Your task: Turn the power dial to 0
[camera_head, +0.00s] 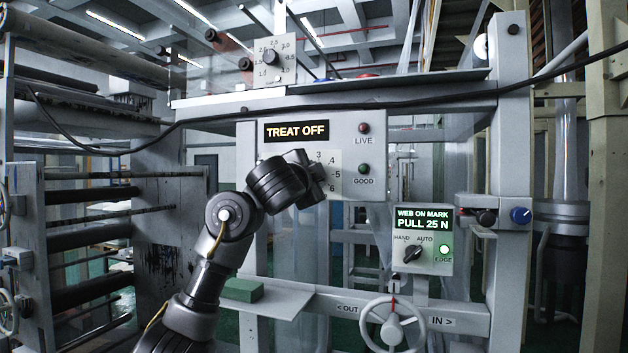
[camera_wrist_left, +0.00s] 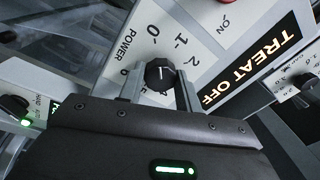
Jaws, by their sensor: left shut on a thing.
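The power dial (camera_wrist_left: 160,73) is a small black knob on a white scale plate (camera_wrist_left: 150,48) marked POWER, with 0, 1 and 2 readable. Its white line points up in the left wrist view, roughly toward the 0. My left gripper (camera_wrist_left: 160,88) is shut on the dial, one finger on each side. In the head view my left gripper (camera_head: 312,180) covers the dial, and only the figures 3 to 6 of the scale (camera_head: 333,172) show. The sign (camera_head: 296,131) above reads TREAT OFF. My right gripper is not in view.
The LIVE lamp (camera_head: 364,128) looks dull red and the GOOD lamp (camera_head: 364,168) dark green. A lower box (camera_head: 423,238) reads WEB ON MARK, PULL 25 N. A handwheel (camera_head: 392,324) and a green block (camera_head: 243,290) are below. A black cable (camera_head: 430,97) crosses above the panel.

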